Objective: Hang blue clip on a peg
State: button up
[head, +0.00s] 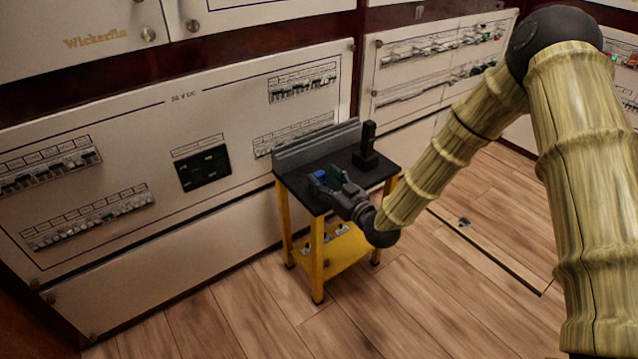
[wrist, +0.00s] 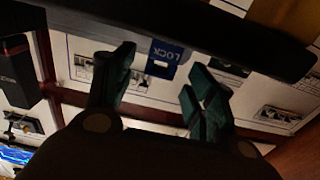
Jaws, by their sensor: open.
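The blue clip (head: 319,174) is on the black top of a small yellow cart, near its left side. In the wrist view the clip (wrist: 168,57) shows white LOCK lettering and appears between the two finger pads, with space on both sides. My gripper (head: 329,181) is open, low over the cart top, with its fingers pointing at the clip. The wrist view shows both dark green fingertips (wrist: 160,75) spread apart and nothing held. I cannot pick out a peg for certain in either view.
The cart top (head: 345,179) has a grey raised rail (head: 315,144) along its back and a black upright block (head: 367,147) at its right. Breaker panels (head: 200,165) stand close behind. The lower yellow shelf (head: 345,254) holds small items.

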aim_at(319, 173)
jog(key=x, duration=0.3)
jog(key=shift+w+f+b, duration=0.1)
jog(key=shift+w+b, duration=0.05)
jog(key=shift+b, duration=0.15)
jog(key=shift+c, duration=0.4)
jog(key=c, duration=1)
jog(key=shift+r, duration=0.35)
notch_tip(319, 173, up, 3)
jog(key=shift+d+r+p, duration=0.15)
jog(key=shift+r+p, duration=0.1)
jog(key=shift+p, duration=0.7)
jog(key=s+d+p, duration=0.1)
jog(key=d+p, duration=0.1)
jog(key=d, duration=1.3)
jog(key=shift+d+r+p, duration=0.35)
jog(key=shift+r, duration=0.05)
